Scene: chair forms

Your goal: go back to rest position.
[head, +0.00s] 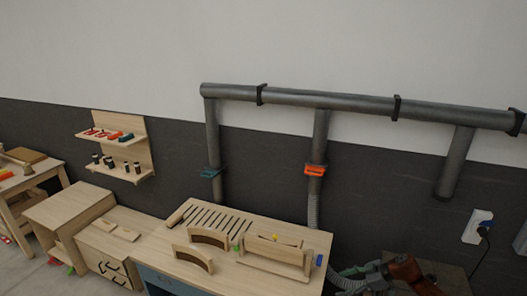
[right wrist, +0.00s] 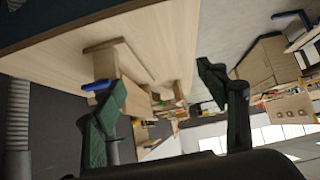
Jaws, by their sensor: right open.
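My right gripper (right wrist: 165,90) shows in the right wrist view with its two green-padded fingers spread wide. Nothing is held between them. Beyond the left finger is the wooden tabletop with a wooden fixture (right wrist: 122,66) and a blue part (right wrist: 98,86) on it. The finger overlaps the fixture in the picture; I cannot tell whether they touch. My left gripper is in neither view.
The workbench (head: 320,243) in the head view carries curved wooden forms (head: 194,258), a wooden fixture (head: 275,255) and dark slats. Grey pipes (head: 330,101) run along the wall behind. A low cabinet (head: 110,245) and a wall shelf (head: 128,137) stand left.

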